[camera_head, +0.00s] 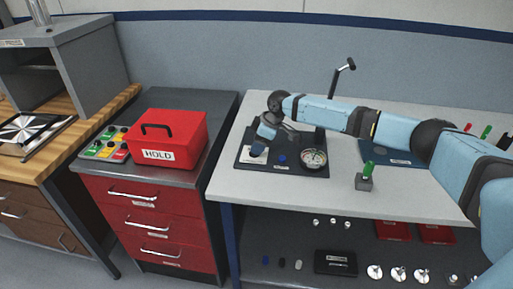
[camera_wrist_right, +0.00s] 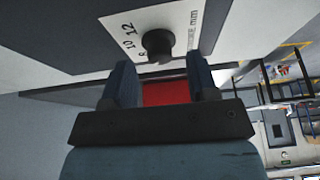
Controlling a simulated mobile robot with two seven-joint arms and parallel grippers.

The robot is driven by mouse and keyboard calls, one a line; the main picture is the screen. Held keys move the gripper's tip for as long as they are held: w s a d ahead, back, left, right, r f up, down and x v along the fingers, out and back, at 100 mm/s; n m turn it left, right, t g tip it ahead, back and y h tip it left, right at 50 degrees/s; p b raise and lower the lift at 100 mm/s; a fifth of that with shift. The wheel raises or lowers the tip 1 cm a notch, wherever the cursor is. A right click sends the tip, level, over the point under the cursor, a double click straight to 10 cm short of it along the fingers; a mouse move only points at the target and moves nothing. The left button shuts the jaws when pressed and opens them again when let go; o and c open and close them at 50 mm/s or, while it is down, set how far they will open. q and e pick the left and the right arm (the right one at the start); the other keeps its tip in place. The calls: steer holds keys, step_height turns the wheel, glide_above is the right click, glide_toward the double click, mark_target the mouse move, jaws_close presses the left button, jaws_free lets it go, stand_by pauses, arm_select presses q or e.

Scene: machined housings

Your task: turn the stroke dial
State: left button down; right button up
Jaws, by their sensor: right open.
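The stroke dial is a black round knob (camera_wrist_right: 158,42) on a white plate printed with 10, 12 and "mm" in the right wrist view. In the head view the plate (camera_head: 247,159) lies at the left of a dark base board, and my gripper hides the knob. My right gripper (camera_wrist_right: 161,68) is open, its two blue fingers spread. The knob shows just beyond the fingertips, roughly centred between them. Whether they touch it I cannot tell. My right gripper also shows over the plate in the head view (camera_head: 258,149). My left gripper is not in view.
The dark board (camera_head: 282,181) also carries a blue button (camera_head: 282,158) and a round gauge (camera_head: 314,158). A post with a lever (camera_head: 344,69) stands behind. A green-topped block (camera_head: 364,182) is to the right. A red HOLD box (camera_head: 175,135) sits on the cabinet at left.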

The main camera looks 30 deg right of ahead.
steer(key=shift+x, duration=0.8)
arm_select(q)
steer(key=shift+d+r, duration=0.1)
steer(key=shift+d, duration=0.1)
arm_select(e)
steer(key=shift+f, duration=0.15)
